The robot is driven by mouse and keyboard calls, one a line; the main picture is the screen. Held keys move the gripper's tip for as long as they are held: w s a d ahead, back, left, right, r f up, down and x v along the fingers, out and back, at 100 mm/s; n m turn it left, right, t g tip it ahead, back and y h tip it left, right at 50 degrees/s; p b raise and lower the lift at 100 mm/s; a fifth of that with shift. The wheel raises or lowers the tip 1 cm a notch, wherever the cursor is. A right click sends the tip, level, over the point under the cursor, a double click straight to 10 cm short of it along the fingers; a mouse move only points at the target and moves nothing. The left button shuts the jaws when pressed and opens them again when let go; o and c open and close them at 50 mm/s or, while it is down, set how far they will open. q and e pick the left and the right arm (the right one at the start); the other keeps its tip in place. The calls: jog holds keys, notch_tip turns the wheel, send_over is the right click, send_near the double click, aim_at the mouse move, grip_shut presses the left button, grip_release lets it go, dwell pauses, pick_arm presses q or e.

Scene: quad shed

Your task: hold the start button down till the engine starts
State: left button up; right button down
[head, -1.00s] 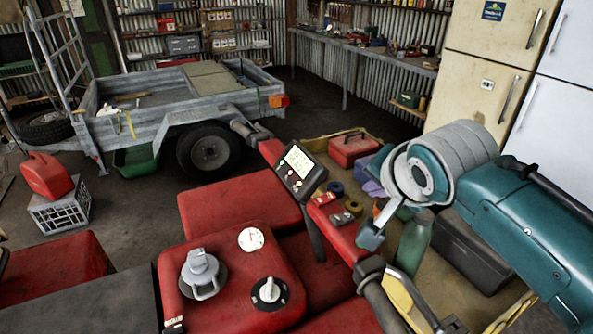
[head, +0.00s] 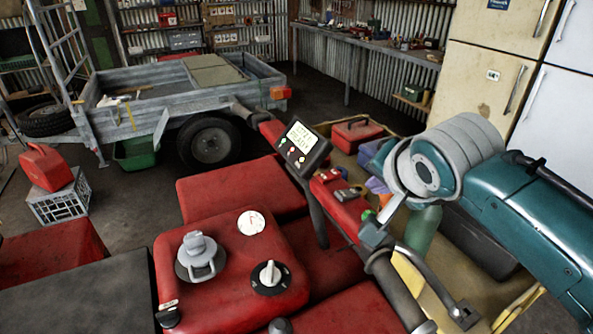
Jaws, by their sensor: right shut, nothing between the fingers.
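The red quad's handlebar has a dark grip (head: 397,290) and a lever at the right. A small display (head: 303,144) with coloured lights or buttons below it stands at the middle of the bar. A red housing (head: 340,203) with small switches sits between the display and the grip. I cannot tell for sure which control is the start button. My right gripper (head: 372,236) is shut and empty, pointing down at the inner end of the grip, just beside the red housing. Whether it touches anything is unclear. My left gripper is out of view.
The red tank (head: 225,295) carries a grey cap (head: 198,257), a white dial (head: 251,222) and a knob (head: 270,275). A green bottle (head: 422,232) stands behind my right gripper. A trailer (head: 180,90), red can (head: 46,167) and fridge (head: 495,80) stand around.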

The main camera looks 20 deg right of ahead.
aim_at(367, 210)
notch_tip(367, 210, down, 3)
jog(key=shift+f+b, duration=0.15)
jog(key=shift+b, duration=0.7)
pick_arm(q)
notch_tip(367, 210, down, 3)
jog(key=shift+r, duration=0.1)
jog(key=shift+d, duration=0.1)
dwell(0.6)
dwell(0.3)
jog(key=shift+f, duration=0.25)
pick_arm(e)
jog(key=shift+f, duration=0.4)
pick_arm(q)
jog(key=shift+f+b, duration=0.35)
jog(key=shift+b, duration=0.2)
pick_arm(e)
jog(key=shift+f, duration=0.55)
dwell(0.5)
